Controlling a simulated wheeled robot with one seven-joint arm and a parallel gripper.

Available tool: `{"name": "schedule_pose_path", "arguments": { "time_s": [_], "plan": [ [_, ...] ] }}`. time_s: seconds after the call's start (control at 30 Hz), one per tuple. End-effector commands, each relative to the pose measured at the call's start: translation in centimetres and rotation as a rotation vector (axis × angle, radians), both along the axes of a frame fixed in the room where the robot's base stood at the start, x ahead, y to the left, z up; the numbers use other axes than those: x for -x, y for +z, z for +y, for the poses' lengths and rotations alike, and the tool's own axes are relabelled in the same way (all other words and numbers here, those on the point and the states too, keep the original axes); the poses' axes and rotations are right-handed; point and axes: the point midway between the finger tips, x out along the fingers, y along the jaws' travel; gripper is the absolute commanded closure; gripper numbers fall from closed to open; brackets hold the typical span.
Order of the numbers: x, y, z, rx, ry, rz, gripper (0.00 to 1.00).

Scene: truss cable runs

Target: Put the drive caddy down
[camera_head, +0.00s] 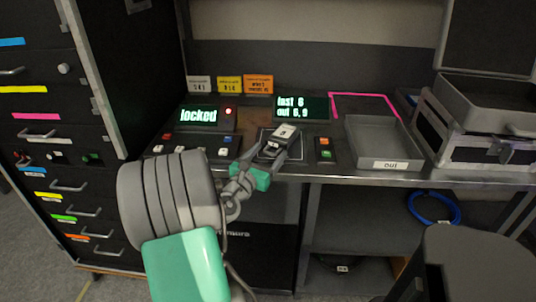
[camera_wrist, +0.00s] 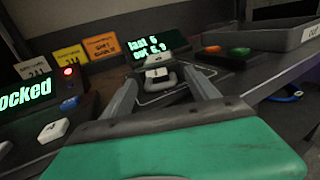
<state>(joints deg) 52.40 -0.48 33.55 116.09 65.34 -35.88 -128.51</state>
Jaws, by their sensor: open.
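The drive caddy, a small grey and white block with a dark label (camera_head: 284,133), appears to rest on a dark, pale-outlined pad (camera_head: 266,134) on the bench, below the green-text display. In the wrist view the caddy (camera_wrist: 157,74) lies between and just beyond the fingertips. My gripper (camera_head: 276,149) is open, reaching over the pad from the front, with one finger on each side of the caddy. In the wrist view the gripper (camera_wrist: 160,82) shows gaps beside the caddy; exact contact is hard to tell. The fingers hide part of the pad.
A display reading "locked" (camera_head: 199,116) and a panel with buttons (camera_head: 196,149) stand left. A red and green button box (camera_head: 325,149) is close on the right. Further right are a grey "out" tray (camera_head: 376,131), a pink outline (camera_head: 362,96) and an open case (camera_head: 470,135).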

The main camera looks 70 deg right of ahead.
Motion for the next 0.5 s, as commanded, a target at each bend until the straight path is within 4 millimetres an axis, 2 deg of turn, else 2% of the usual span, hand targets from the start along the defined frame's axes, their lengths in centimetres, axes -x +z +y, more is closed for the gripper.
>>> {"name": "schedule_pose_path", "arguments": {
  "time_s": [0.07, 0.17, 0.27, 0.5],
  "plan": [
    [0.1, -0.5, 0.1, -0.013, 0.0, 0.007, 0.32],
    [0.1, 0.9, 0.1, -0.011, -0.001, 0.004, 0.32],
    [-0.6, 0.5, 2.2, -0.015, 0.007, 0.008, 0.32],
    [-1.7, 0.8, 8.7, -0.009, 0.009, 0.007, 0.32]
  ]
}}
